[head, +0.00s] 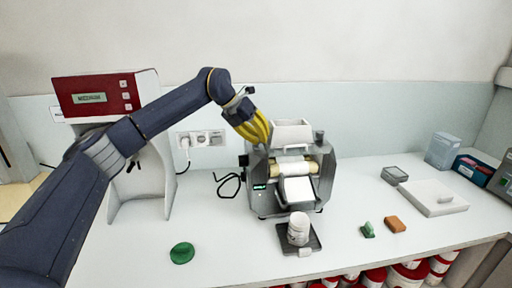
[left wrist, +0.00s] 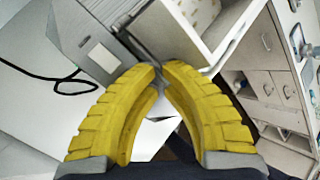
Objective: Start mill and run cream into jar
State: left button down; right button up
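The cream mill (head: 262,172) stands on the bench at centre, with a white hopper (head: 292,134) on top, pale rollers and a white apron in front. A small green display (head: 259,187) is lit on its front left. The white jar (head: 298,228) stands upright on a dark plate (head: 312,248) below the apron. My left gripper (head: 268,140) reaches down at the mill's upper left, beside the hopper. In the left wrist view its yellow fingers (left wrist: 160,77) converge with the tips together, nothing clearly held; contact with the mill cannot be told. My right gripper is not in view.
A red-fronted machine (head: 97,97) stands at the left behind my arm. A green lid (head: 182,253) lies front left. A green item (head: 368,230), an orange block (head: 395,224) and a white slab (head: 432,198) lie right. Bench space left of the mill is mostly clear.

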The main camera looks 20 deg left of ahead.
pick_arm(q)
jog(key=shift+f, duration=0.4)
dwell(0.5)
jog(key=shift+r, duration=0.85)
jog(key=shift+r, duration=0.15)
jog(key=shift+r, duration=2.35)
